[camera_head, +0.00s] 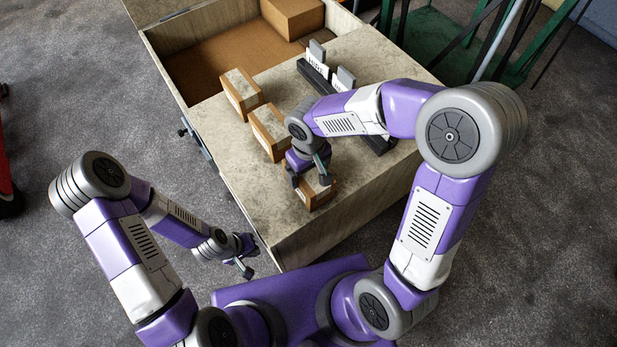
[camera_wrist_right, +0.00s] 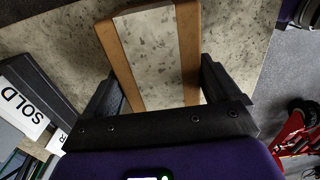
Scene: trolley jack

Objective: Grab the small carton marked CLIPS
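Three small brown cartons with pale speckled tops stand in a row on the bench top: a far one (camera_head: 241,92), a middle one (camera_head: 269,131) and a near one (camera_head: 322,196). I can read no CLIPS marking on any of them. My right gripper (camera_head: 310,180) is down over the near carton and partly hides it. In the right wrist view this carton (camera_wrist_right: 160,55) lies between the two fingers of the gripper (camera_wrist_right: 165,90); whether they press on it I cannot tell. My left gripper (camera_head: 243,256) is empty beside the bench's near-left corner, its fingers apart.
The bench (camera_head: 290,225) has an open bin behind with a larger brown box (camera_head: 292,15) in it. Green metal framing (camera_head: 440,35) stands behind.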

